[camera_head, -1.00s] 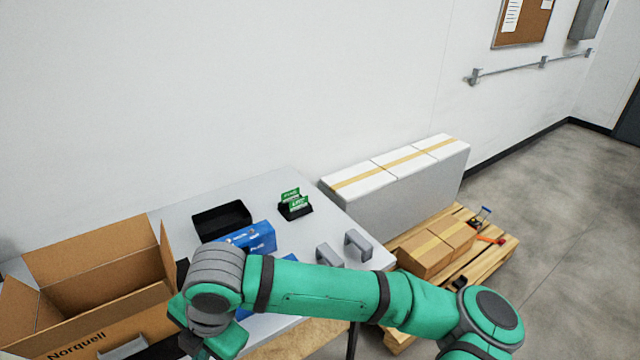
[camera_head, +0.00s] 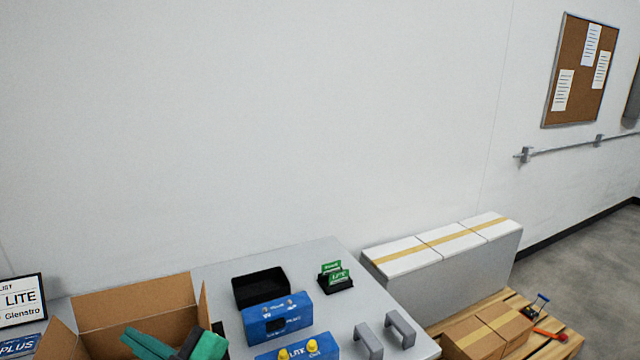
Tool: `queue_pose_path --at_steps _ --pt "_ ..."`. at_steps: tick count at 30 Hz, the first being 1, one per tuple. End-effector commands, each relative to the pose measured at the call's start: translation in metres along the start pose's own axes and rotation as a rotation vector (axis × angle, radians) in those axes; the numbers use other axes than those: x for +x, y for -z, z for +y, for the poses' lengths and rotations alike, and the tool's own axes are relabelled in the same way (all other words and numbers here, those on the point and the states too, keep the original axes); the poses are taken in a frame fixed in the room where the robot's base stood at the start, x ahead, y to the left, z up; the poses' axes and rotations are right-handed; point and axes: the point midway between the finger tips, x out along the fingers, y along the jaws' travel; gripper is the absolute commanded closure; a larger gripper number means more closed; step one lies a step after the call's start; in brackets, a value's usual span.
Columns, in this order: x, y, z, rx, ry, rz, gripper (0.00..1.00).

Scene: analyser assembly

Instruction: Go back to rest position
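The grey table (camera_head: 330,310) carries a blue unit (camera_head: 278,318), a second blue unit with yellow knobs (camera_head: 325,348), an open black tray (camera_head: 260,287), and a black holder (camera_head: 336,284) with green cards (camera_head: 338,276).
Two grey handles (camera_head: 400,328) stand at the table's right. White taped boxes (camera_head: 440,240) and a pallet (camera_head: 560,345) with brown cartons (camera_head: 490,333) lie beyond. A sign reading LITE (camera_head: 20,301) is at far left. The wall is behind; floor shows at right.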

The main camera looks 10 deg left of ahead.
Motion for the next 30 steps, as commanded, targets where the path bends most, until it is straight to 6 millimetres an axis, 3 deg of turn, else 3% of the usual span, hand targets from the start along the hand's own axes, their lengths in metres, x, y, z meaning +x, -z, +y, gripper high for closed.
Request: queue_pose_path --at_steps 8,15,23,30 --pt "-0.025 -0.022 0.033 0.242 -0.289 0.090 1.00" --pt "-0.064 -0.065 0.043 0.423 -0.529 0.112 1.00" --pt "-0.117 -0.124 0.025 0.583 -0.770 0.079 1.00" --pt "-0.175 -0.175 -0.017 0.684 -0.966 0.001 1.00"
